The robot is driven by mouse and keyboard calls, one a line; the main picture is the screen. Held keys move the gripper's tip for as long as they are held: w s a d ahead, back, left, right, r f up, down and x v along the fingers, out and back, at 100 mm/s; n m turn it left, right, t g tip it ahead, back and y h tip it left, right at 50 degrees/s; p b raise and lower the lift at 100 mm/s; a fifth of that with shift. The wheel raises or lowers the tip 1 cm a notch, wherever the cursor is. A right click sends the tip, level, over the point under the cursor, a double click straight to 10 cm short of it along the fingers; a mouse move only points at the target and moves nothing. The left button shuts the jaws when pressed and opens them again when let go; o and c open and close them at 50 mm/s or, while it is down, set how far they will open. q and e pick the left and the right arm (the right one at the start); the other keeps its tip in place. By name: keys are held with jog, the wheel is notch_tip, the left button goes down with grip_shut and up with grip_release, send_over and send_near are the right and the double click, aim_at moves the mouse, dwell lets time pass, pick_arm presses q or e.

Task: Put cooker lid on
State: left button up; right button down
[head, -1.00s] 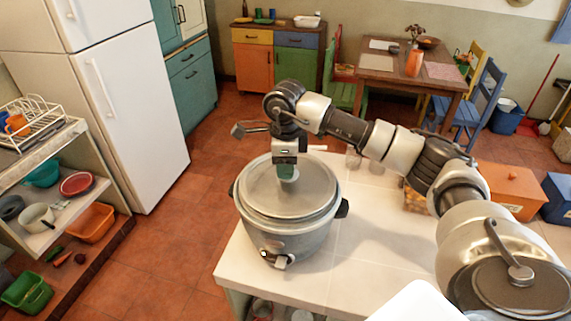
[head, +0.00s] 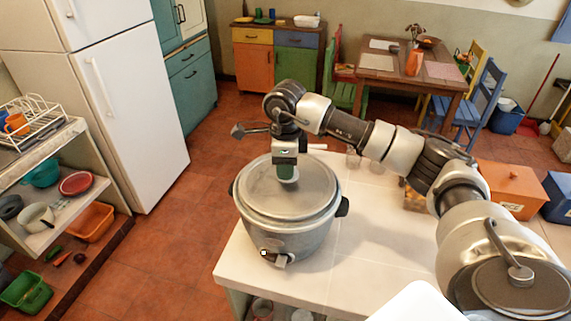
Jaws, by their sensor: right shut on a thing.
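The grey cooker (head: 290,235) stands on the white tiled counter. Its round grey lid (head: 262,195) lies over the cooker's mouth and looks level; I cannot tell whether it is fully seated. My right gripper (head: 287,178) points down over the middle of the lid and is shut on the lid's knob, which it mostly hides. My left gripper is not in view.
The white counter (head: 370,250) has free room right of the cooker. Glasses (head: 353,160) stand behind it. An open shelf (head: 60,205) with bowls and a white fridge (head: 130,110) are at the left. A dining table (head: 420,68) stands at the back.

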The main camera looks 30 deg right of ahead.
jog(key=c, duration=0.6)
grip_release()
notch_tip(320, 180, up, 10)
jog(key=b, duration=0.2)
jog(key=shift+f+b, duration=0.2)
jog(key=shift+b, duration=0.1)
jog(key=shift+r, duration=0.65)
jog(key=shift+f, duration=0.1)
